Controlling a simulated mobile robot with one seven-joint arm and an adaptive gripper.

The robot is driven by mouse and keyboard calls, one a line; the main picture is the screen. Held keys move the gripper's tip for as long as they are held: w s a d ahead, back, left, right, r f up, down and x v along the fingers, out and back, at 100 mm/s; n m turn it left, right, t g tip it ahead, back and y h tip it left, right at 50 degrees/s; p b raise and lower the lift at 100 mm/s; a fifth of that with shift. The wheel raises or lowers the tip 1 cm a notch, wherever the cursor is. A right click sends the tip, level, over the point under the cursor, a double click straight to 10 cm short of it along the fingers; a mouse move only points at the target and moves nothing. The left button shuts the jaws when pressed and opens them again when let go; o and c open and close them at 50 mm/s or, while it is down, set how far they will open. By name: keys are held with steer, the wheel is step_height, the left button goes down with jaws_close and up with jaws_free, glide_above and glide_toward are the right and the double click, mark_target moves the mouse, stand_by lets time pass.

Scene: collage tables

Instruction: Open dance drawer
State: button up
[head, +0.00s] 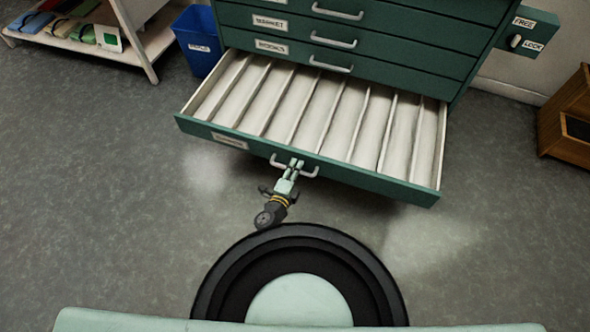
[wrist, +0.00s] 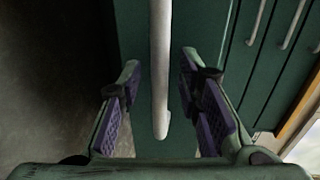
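The lowest visible drawer (head: 385,183) of the green cabinet is pulled far out. Its inside is split into several long white compartments that look empty. The label (head: 230,141) on its front is too small to read, so I cannot confirm that it says dance. Its pale bar handle (head: 310,174) sits near the middle of the front. My gripper (head: 295,163) is at this handle. In the wrist view the handle (wrist: 160,70) stands between the two purple-padded fingers of my gripper (wrist: 158,80), with gaps on both sides. The fingers are apart.
Closed drawers (head: 395,60) with handles and labels are above. A lever box marked FREE and LOCK (head: 525,35) is on the right. A blue bin (head: 198,45) and a white shelf (head: 75,42) are on the left. A wooden unit (head: 568,115) stands right. The floor around the drawer is clear.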

steer(key=shift+r, duration=0.1)
steer(key=o, duration=1.1)
steer(key=r, duration=1)
steer(key=shift+w, duration=0.3)
steer(key=shift+c, duration=0.2)
steer(key=shift+s+r, duration=0.1)
steer(key=shift+r, duration=0.25)
steer(key=shift+c, duration=1.1)
steer(key=shift+s, duration=0.15)
steer(key=c, duration=0.8)
steer(key=shift+f, duration=0.35)
steer(key=shift+c, duration=0.2)
